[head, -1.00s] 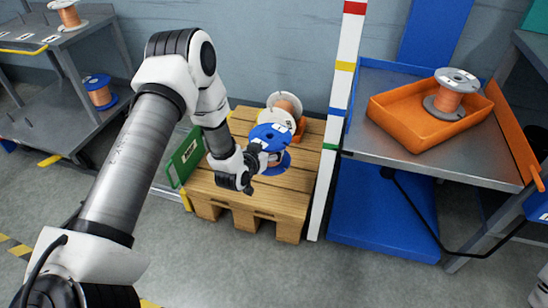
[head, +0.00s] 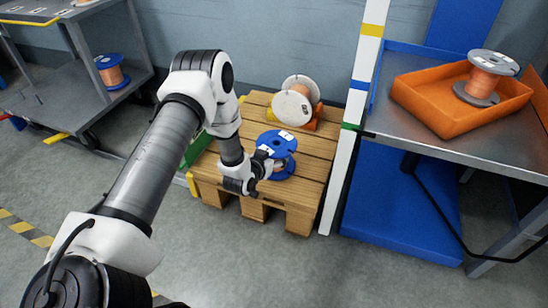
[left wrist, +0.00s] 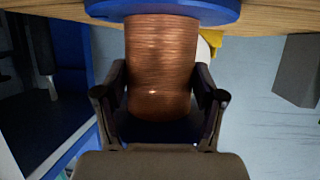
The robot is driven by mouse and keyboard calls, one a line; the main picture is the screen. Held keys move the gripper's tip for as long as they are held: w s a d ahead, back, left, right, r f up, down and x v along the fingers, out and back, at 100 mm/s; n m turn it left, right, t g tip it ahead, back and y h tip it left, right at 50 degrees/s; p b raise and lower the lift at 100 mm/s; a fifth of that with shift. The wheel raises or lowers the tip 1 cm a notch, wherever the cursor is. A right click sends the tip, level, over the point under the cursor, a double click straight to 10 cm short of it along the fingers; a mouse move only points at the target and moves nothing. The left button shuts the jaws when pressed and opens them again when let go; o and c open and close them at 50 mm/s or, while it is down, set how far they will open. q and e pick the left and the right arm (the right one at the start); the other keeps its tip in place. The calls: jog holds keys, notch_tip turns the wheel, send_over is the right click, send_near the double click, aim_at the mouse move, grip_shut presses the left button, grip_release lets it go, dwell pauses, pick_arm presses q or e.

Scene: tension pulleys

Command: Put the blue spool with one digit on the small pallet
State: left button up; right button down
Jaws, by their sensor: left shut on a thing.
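My left gripper (head: 265,168) is shut on a blue spool (head: 277,143) wound with copper wire. The spool is upright over the front part of the wooden pallet (head: 228,176). A white label lies on its top flange; I cannot read its digits. In the left wrist view the copper winding (left wrist: 161,65) sits between the fingers (left wrist: 160,98). A blue flange (left wrist: 160,8) there is against or very close to the wood; I cannot tell whether it touches. My right gripper is out of view.
A white-flanged spool (head: 293,105) lies in an orange holder at the pallet's back. A striped post (head: 352,125) stands at its right. An orange tray (head: 430,100) with a grey spool (head: 484,76) is on the right table. Another blue spool (head: 109,71) stands on the left shelf.

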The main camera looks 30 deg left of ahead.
pick_arm(q)
jog(key=shift+f, duration=0.1)
jog(key=o, duration=1.7)
jog(key=shift+c, duration=0.2)
